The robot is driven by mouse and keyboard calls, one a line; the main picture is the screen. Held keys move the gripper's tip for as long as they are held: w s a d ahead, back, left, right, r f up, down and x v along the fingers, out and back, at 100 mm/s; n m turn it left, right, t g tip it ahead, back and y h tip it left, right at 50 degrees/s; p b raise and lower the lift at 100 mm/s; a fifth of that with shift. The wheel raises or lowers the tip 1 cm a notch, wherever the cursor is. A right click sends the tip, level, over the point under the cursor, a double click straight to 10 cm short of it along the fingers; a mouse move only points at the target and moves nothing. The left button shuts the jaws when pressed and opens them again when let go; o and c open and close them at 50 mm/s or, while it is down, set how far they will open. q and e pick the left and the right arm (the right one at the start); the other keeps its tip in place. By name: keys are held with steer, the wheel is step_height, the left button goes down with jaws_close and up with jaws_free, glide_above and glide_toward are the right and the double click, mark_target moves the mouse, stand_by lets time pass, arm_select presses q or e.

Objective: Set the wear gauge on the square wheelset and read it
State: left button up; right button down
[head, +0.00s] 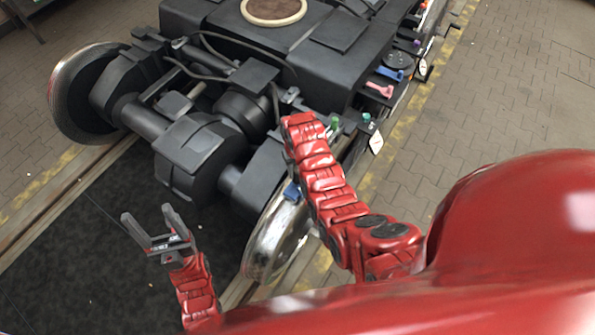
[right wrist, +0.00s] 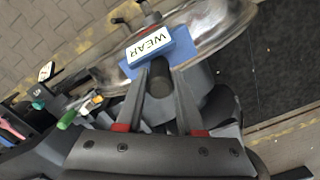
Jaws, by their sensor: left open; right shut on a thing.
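The wear gauge is a blue block with a white WEAR label, in the right wrist view (right wrist: 158,52). In the head view a small blue part of it (head: 292,192) shows at the top of the near wheel (head: 278,240). My right gripper (right wrist: 165,75) is shut on the gauge's dark handle; the arm hides its jaws in the head view. The gauge overlaps the shiny wheel rim (right wrist: 205,30); I cannot tell whether they touch. No square mark is legible on the wheelset. My left gripper (head: 155,225) is open and empty above the dark floor, left of the near wheel.
The dark bogie frame (head: 330,60) stands behind the wheelset, whose far wheel (head: 72,95) is at left. Pink (head: 380,90) and blue (head: 390,73) tools, a green-topped item (head: 335,122) and a white tag (head: 376,144) line the bogie's right side. The dark mat (head: 90,250) is clear.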

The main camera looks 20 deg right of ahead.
steer(key=shift+d+f+p, duration=0.1)
steer(key=shift+f+p, duration=0.25)
steer(key=shift+f, duration=1)
steer(key=shift+f, duration=0.25)
steer(key=c, duration=0.5)
jaws_free()
